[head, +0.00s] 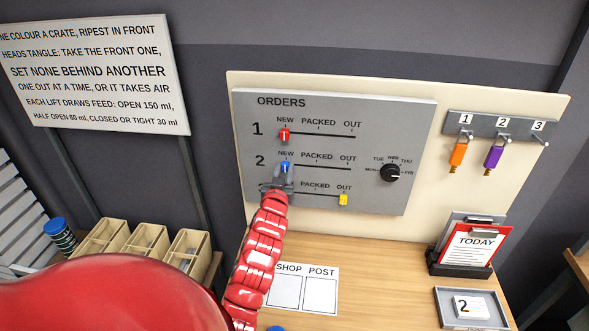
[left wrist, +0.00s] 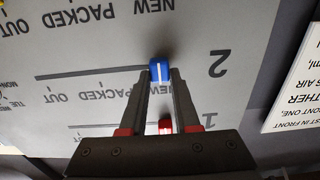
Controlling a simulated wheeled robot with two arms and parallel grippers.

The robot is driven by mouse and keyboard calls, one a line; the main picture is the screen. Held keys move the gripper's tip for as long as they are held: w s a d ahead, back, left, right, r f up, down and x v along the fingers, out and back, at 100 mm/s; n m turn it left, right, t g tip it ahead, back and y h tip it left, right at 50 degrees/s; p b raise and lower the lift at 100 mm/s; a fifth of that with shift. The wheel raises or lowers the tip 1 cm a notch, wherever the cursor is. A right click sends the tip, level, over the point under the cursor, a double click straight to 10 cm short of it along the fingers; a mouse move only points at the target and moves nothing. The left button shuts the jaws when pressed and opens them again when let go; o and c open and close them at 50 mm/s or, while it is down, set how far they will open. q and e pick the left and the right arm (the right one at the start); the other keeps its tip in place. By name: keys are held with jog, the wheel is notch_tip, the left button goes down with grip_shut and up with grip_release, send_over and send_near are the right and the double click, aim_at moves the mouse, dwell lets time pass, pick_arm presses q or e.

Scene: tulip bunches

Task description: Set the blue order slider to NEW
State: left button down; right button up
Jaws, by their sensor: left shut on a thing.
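The blue slider (head: 285,167) is on row 2 of the grey orders panel (head: 415,150), at the left end of its track under the word NEW. It also shows in the left wrist view (left wrist: 159,72), between the fingertips. My left gripper (head: 281,174) is shut on the blue slider; in the left wrist view a finger (left wrist: 161,84) lies on each side of it. The red slider (head: 285,135) is at NEW on row 1. The yellow slider (head: 343,199) is at OUT on the third row, whose left part my gripper hides. My right gripper is not in view.
A black day dial (head: 390,173) is on the panel's right. Orange (head: 458,154) and purple (head: 494,157) tags hang from hooks further right. Below, the wooden bench (head: 385,275) holds a SHOP/POST card (head: 320,291), a TODAY clipboard (head: 472,249) and a grey tray (head: 497,295).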

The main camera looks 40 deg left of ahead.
pick_arm(q)
jog(key=c, duration=0.6)
grip_release()
jog(key=shift+c, duration=0.2)
jog(key=shift+s+d+f+b, duration=0.15)
jog(key=shift+s+d+b, duration=0.1)
jog(key=shift+s+b, duration=0.25)
jog(key=p+v, duration=0.5)
jog(key=v, duration=1.1)
jog(key=shift+s, duration=0.2)
jog(key=shift+d, duration=0.1)
